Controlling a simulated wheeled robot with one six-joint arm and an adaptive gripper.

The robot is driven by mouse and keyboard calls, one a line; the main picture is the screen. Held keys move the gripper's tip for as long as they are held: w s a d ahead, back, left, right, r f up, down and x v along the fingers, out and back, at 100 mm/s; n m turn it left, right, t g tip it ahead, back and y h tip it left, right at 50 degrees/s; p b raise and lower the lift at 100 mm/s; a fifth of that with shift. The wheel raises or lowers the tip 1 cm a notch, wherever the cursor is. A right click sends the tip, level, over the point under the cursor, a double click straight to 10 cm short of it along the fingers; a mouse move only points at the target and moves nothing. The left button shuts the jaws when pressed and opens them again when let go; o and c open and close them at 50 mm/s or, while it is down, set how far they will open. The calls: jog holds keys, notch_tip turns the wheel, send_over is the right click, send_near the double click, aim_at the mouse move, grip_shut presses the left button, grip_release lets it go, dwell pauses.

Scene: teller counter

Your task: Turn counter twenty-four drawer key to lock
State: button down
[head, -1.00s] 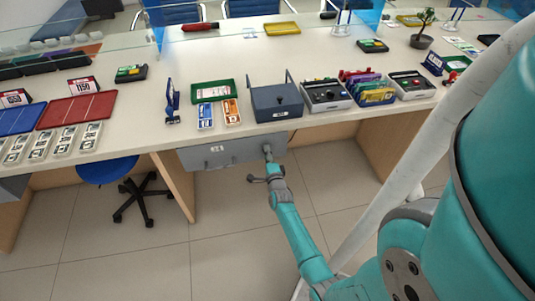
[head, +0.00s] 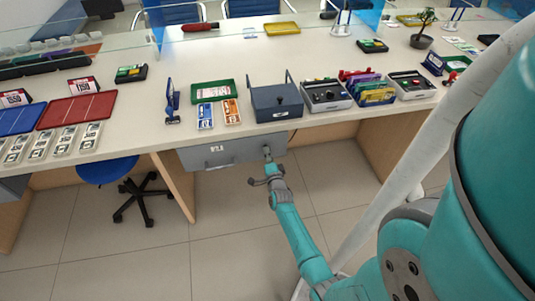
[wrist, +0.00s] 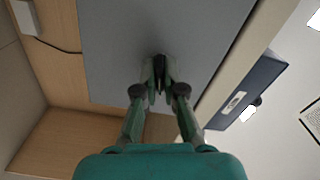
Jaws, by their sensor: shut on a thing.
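The grey drawer (head: 225,153) sits under the counter's front edge, with a small, unreadable label on its front. It looks closed. My gripper (head: 267,151) is at the right end of the drawer front. In the wrist view my gripper (wrist: 159,78) has its two fingertips together against the grey drawer front (wrist: 115,60). I cannot see the key's angle or the lock face.
A grey box (head: 277,103) stands on the counter above the drawer. Wood side panels (head: 173,187) flank the space below. A blue stool (head: 107,170) stands to the left. In the wrist view a dark cable (wrist: 58,46) runs beside the drawer. The floor in front is clear.

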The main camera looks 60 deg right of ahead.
jog(key=n, duration=1.1)
jog(key=shift+n, duration=1.9)
jog(key=shift+f, duration=0.1)
jog(key=c, duration=1.3)
grip_release()
jog(key=v, duration=1.2)
